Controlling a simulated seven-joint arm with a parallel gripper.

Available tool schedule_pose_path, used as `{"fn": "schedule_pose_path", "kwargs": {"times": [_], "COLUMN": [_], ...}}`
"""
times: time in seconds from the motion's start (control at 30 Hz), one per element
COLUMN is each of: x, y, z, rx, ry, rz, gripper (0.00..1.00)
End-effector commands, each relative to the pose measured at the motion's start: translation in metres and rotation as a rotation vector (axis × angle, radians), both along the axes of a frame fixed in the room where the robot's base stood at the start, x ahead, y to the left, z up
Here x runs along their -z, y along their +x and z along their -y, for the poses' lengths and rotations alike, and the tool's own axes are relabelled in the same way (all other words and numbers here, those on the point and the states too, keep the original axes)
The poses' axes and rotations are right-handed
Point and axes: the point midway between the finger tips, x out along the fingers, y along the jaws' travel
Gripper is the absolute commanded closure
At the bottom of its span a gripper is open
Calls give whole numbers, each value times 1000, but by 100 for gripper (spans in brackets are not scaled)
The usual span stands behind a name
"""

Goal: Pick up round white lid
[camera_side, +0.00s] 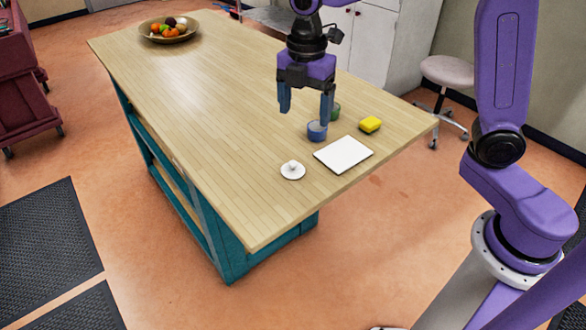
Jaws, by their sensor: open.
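The round white lid (292,171) lies flat on the wooden table, with a small knob on top. It sits left of a white rectangular board. My gripper (306,112) hangs above the table with its two blue fingers apart and nothing between them. It is higher than the lid and farther back in the picture, apart from it. One fingertip shows just above a small blue cup (317,131); I cannot tell whether they touch.
The white board (343,155) lies right of the lid. A fruit bowl (169,31) is at the far end. The wooden table (200,120) is clear left of the lid.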

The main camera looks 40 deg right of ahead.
Motion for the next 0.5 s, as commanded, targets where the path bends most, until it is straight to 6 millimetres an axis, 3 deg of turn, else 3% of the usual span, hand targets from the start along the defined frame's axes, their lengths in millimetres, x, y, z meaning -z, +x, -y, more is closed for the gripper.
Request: {"fn": "schedule_pose_path", "kwargs": {"times": [0.1, 0.2, 0.37, 0.5], "x": [1, 1, 10, 33], "y": [23, 33, 37, 37], "z": [1, 3, 4, 4], "rx": [-69, -108, -128, -126], "ry": [-3, -3, -4, -5], "rz": [-3, -3, -7, -9], "gripper": [18, 18, 18, 18]}}
